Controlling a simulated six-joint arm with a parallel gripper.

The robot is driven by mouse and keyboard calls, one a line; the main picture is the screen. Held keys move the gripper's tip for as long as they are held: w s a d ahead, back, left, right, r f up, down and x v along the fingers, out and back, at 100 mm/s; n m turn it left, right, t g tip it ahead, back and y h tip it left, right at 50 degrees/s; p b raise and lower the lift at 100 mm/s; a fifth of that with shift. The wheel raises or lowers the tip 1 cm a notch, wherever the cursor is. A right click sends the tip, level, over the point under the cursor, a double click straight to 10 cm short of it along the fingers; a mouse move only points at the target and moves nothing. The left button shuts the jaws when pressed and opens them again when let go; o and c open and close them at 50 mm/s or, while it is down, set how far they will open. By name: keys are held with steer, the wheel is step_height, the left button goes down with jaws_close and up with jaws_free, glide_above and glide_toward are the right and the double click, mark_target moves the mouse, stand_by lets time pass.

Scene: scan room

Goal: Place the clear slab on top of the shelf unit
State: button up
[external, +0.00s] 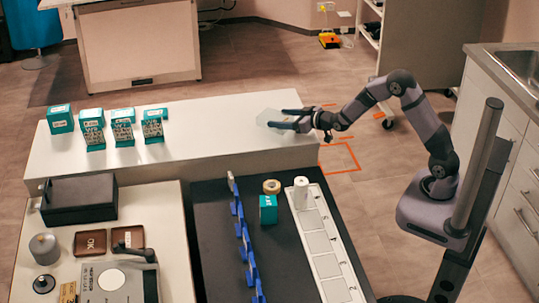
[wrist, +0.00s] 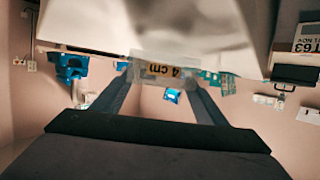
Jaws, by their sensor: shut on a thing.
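My gripper (external: 283,118) reaches in from the right, above the right end of the long white bench (external: 200,160). It is shut on the clear slab (external: 268,117), a pale see-through plate. In the wrist view the slab (wrist: 165,70) sits between both fingertips (wrist: 160,82), with an upside-down "4 cm" label. I cannot tell whether the slab touches the white surface. A grey unit with open shelves on wheels (external: 425,45) stands at the back right, partly cut off; I cannot tell whether it or the bench is the shelf unit.
Teal boxes and vial racks (external: 122,132) stand on the bench's left part; its middle is clear. In front, a dark counter (external: 215,270) holds blue clips (external: 243,240), a teal box (external: 268,209) and a white strip (external: 322,250). A black case (external: 80,200) is at left.

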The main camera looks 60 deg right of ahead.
steer(key=shift+f, duration=0.45)
steer(key=shift+f, duration=0.25)
steer(key=o, duration=1.5)
steer(key=shift+c, duration=0.2)
steer(key=shift+r, duration=0.1)
steer(key=shift+s, duration=0.1)
steer(key=b+v, duration=0.2)
steer(key=v, duration=1)
